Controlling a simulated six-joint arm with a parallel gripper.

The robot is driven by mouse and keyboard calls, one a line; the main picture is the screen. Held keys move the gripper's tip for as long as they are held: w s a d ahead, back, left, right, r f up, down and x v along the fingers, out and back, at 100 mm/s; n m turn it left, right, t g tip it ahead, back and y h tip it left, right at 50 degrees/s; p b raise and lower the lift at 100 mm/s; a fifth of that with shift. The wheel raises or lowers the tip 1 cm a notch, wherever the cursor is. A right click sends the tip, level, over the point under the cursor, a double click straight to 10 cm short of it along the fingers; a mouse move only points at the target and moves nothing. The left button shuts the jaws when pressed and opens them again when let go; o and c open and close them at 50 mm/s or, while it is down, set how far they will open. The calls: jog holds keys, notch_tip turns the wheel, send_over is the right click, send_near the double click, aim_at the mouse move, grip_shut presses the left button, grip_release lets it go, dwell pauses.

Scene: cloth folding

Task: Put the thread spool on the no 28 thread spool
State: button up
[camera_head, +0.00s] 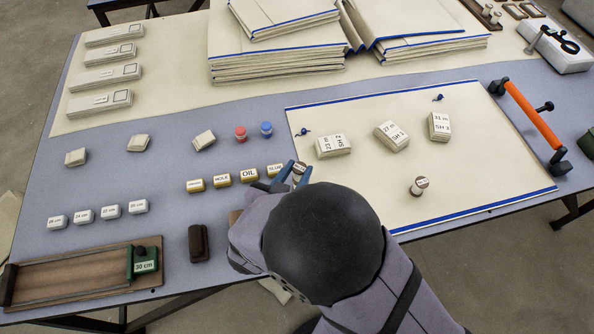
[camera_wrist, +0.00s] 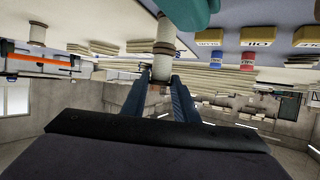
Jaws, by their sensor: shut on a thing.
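My gripper (camera_head: 295,174), with blue fingers, is near the left edge of the cream cloth, shut on a pale thread spool with brown ends (camera_head: 299,168). In the wrist view, which looks upside down, the held spool (camera_wrist: 160,70) is between the blue fingers. A second pale spool (camera_wrist: 166,30) appears in line with it, on the table side; I cannot tell whether they touch. Another pale spool (camera_head: 420,186) stands upright on the cloth to the right, also in the wrist view (camera_wrist: 37,36). The number on each spool is too small to read.
Labelled blocks, including OIL (camera_head: 248,175), stand left of my gripper. Red (camera_head: 240,133) and blue (camera_head: 266,129) spools stand behind them. Cream blocks (camera_head: 333,146) lie on the cloth (camera_head: 470,185). Folded cloth stacks (camera_head: 275,65) are at the back. The cloth's right part is mostly free.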

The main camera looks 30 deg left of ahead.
jog(key=shift+f, duration=0.15)
jog(key=o, duration=1)
jog(key=shift+o, duration=0.2)
jog(key=shift+r, duration=0.2)
jog(key=v, duration=1.2)
